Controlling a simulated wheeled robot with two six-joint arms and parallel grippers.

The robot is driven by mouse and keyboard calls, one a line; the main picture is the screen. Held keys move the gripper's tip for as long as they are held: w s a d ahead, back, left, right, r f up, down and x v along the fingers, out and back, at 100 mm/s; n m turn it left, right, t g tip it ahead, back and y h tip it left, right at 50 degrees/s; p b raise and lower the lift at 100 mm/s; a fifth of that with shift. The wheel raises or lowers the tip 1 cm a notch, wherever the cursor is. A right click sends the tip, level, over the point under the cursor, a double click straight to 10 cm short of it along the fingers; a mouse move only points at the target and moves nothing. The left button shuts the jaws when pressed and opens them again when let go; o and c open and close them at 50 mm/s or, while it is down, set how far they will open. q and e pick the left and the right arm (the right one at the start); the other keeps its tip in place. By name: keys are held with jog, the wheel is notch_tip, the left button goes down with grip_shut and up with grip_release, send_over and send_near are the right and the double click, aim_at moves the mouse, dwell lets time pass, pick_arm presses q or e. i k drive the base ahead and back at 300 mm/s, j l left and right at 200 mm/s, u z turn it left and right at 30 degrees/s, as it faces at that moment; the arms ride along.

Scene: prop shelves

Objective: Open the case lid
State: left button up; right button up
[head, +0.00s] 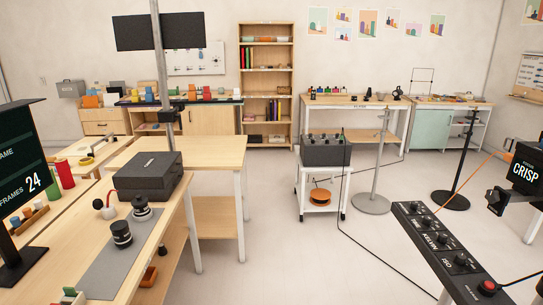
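A dark grey, box-shaped case (147,178) stands on the wooden table at the left. Its flat lid (150,164) appears shut, and a small light label shows on top. The inside of the case is hidden. Neither of my grippers shows in the head view, so nothing of mine is seen near the case.
Black knobs (121,234) stand on a grey mat (108,262) in front of the case. A pole (160,70) rises behind it. A control panel (440,245) is at the right. A white cart (322,190) stands mid-room. The floor between is largely clear.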

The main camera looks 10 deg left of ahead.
aim_at(152, 171)
jog(key=i+u, duration=0.45)
jog(key=i, duration=1.25)
jog(key=l, duration=0.1)
